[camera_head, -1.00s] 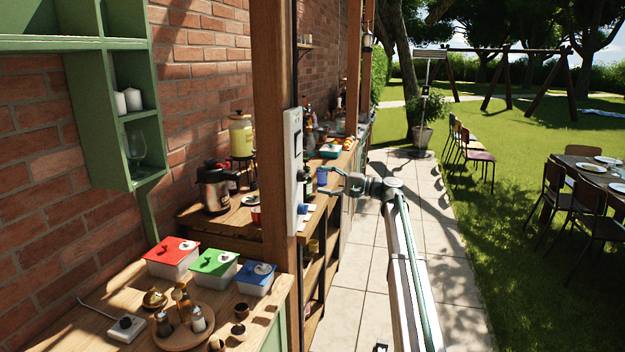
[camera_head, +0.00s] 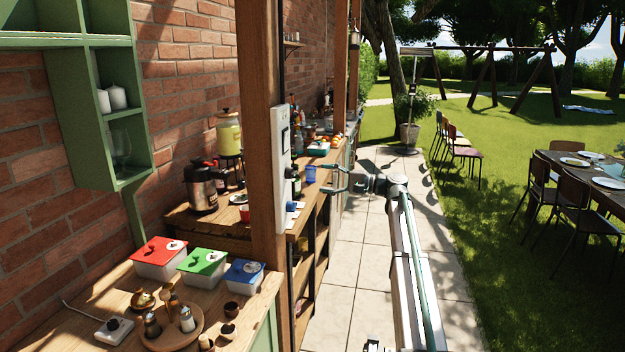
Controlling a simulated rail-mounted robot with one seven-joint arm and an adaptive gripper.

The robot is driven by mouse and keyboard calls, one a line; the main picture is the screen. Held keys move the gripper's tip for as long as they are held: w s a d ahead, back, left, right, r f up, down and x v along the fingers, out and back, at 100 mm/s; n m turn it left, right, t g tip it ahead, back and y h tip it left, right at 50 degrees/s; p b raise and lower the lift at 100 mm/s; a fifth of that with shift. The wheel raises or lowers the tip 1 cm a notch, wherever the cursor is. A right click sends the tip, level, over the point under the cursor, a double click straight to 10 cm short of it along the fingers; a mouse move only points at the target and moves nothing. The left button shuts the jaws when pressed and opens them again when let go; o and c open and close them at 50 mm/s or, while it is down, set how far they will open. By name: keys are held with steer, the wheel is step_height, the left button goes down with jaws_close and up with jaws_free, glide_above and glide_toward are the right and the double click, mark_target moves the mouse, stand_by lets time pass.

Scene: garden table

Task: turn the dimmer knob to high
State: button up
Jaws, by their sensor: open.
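A tall white panel (camera_head: 281,170) is mounted on the wooden post. A dark round knob (camera_head: 292,173) sticks out of its right side about halfway up; its pointer and any markings are too small to read. A blue part (camera_head: 291,206) shows lower on the same panel. My gripper (camera_head: 327,178) is open and empty, with its fingers pointing left toward the panel at about the dark knob's height. In the picture a gap shows between the fingertips and the knob; the true depth between them is hard to tell.
The wooden post (camera_head: 262,120) stands beside the panel. A counter behind it holds a blue cup (camera_head: 310,174) and a steel flask (camera_head: 202,188). The near counter holds lidded boxes and a white box (camera_head: 114,331) with a dark knob and cord. The paved path (camera_head: 350,270) is clear.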

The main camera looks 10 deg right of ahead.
mark_target(295, 174)
steer(key=w+a+m+p, duration=0.1)
steer(key=w+a+m, duration=0.1)
steer(key=a, duration=0.1)
steer(key=w+a+m+t+h, duration=0.1)
steer(key=w+a+m, duration=0.1)
steer(key=a, duration=0.1)
steer(key=w+a+m+p, duration=0.1)
steer(key=w+a+m, duration=0.1)
steer(key=a, duration=0.1)
steer(key=shift+a+m+t+h+p, duration=0.15)
steer(key=shift+m+t+h+p, duration=0.15)
steer(key=shift+h+p, duration=0.1)
steer(key=shift+s, duration=0.1)
steer(key=shift+c, duration=0.4)
steer(key=c, duration=1)
steer(key=shift+f+b, duration=0.15)
steer(key=shift+b, duration=0.2)
steer(key=shift+c, duration=0.4)
